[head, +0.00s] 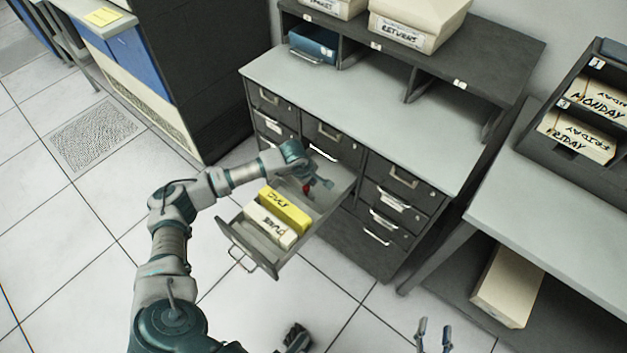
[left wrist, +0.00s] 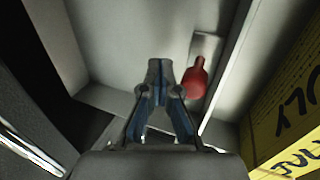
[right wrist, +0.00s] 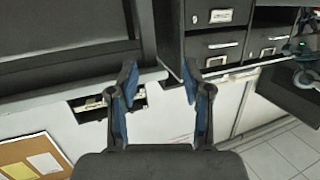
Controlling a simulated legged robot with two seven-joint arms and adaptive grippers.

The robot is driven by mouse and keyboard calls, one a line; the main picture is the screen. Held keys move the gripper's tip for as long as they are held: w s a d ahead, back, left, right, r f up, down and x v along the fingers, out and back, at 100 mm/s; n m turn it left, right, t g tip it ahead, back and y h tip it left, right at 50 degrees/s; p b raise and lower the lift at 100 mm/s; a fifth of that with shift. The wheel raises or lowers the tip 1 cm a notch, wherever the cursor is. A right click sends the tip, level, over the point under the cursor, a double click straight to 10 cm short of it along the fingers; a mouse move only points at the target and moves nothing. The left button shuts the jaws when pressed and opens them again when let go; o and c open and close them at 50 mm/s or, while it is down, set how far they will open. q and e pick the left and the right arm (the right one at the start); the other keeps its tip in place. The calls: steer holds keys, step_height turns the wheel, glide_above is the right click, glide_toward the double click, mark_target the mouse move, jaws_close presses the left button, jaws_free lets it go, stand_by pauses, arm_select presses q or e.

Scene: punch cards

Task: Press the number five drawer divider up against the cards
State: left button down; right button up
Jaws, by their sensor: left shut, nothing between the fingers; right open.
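The open drawer (head: 262,262) holds a yellow card block marked JULY (head: 285,211) and a cream block marked JUNE (head: 270,225). Behind them a red handle (head: 307,187) shows, probably the divider's; no number five is legible. In the left wrist view the red handle (left wrist: 195,82) sits on a light metal piece, with the yellow cards (left wrist: 292,125) further right and apart from it. My left gripper (head: 326,183) is shut and empty over the drawer's rear part, beside the handle; its fingers (left wrist: 158,68) show left of it. My right gripper (head: 433,333) is open and empty, far from the drawer.
The grey cabinet (head: 345,95) has several closed drawers around the open one. A side table (head: 575,205) with a card rack (head: 598,88) stands right, a cream box (head: 507,285) below it. The tiled floor (head: 75,240) at left is mostly clear.

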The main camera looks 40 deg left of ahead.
mark_target(282, 205)
arm_select(q)
steer(key=shift+d+f, duration=0.15)
steer(key=shift+f, duration=0.05)
arm_select(e)
steer(key=shift+w+r+t, duration=0.15)
steer(key=shift+r+t, duration=0.25)
steer(key=shift+r, duration=0.05)
arm_select(q)
steer(key=shift+s, duration=0.1)
arm_select(e)
steer(key=shift+r, duration=0.15)
arm_select(q)
steer(key=shift+s+a+p, duration=0.2)
steer(key=shift+s+p, duration=0.6)
steer(key=shift+s, duration=0.75)
steer(key=shift+s+a+p, duration=0.15)
steer(key=shift+s+p, duration=0.8)
steer(key=shift+s, duration=1.5)
steer(key=shift+s+a+p, duration=0.2)
steer(key=shift+s+p, duration=0.4)
steer(key=shift+s, duration=1.75)
arm_select(e)
step_height(282, 205, up, 6)
steer(key=shift+w+r, duration=0.15)
steer(key=shift+r, duration=0.1)
arm_select(q)
steer(key=shift+w, duration=0.1)
